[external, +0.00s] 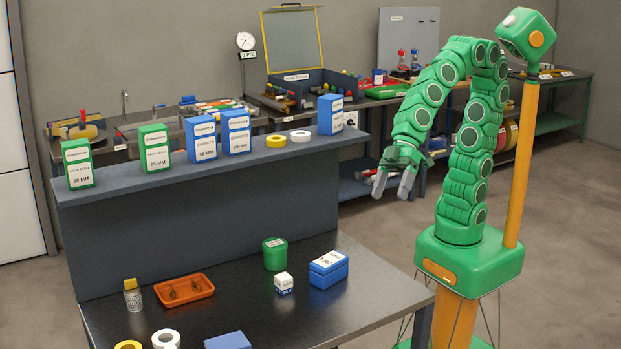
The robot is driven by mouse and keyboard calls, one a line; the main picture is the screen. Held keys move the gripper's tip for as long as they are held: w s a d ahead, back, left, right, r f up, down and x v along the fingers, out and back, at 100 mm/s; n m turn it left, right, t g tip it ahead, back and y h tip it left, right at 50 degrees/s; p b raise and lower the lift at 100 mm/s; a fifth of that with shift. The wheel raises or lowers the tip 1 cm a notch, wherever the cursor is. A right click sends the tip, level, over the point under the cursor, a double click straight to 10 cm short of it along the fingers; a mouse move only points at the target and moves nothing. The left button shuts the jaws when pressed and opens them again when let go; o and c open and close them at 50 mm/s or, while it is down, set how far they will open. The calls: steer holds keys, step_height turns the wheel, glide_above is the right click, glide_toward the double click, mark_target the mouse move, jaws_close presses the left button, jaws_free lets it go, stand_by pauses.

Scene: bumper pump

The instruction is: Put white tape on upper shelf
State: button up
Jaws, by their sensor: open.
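One white tape roll (166,340) lies on the dark lower table (225,294), near the picture's bottom edge and partly cut off. A second white tape roll (300,136) lies on the grey upper shelf (200,172), between a yellow tape roll (276,141) and a blue box (330,114). My gripper (393,185) is open with its fingers pointing down. It appears empty, in the air to the right of the shelf, apart from both white rolls.
Green and blue boxes stand along the shelf. The lower table holds another yellow roll (128,345), an orange tray (184,290), a green canister (274,254) and blue boxes (328,269). Cluttered benches line the back wall. Bare shelf shows between the green box (155,148) and its neighbours.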

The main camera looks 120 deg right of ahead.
steer(key=s+d+f+g+h, duration=0.1)
steer(key=s+d+f+g, duration=0.2)
steer(key=s, duration=0.6)
steer(key=s+d+f+g+h, duration=0.1)
steer(key=s+d+f+g, duration=0.2)
steer(key=s+d, duration=0.2)
steer(key=s+d+f+g+h, duration=0.1)
steer(key=s+d+f+g, duration=0.2)
steer(key=s, duration=0.9)
steer(key=shift+s+d+f+g+h, duration=0.3)
steer(key=shift+s+d+h, duration=0.1)
steer(key=shift+d, duration=0.45)
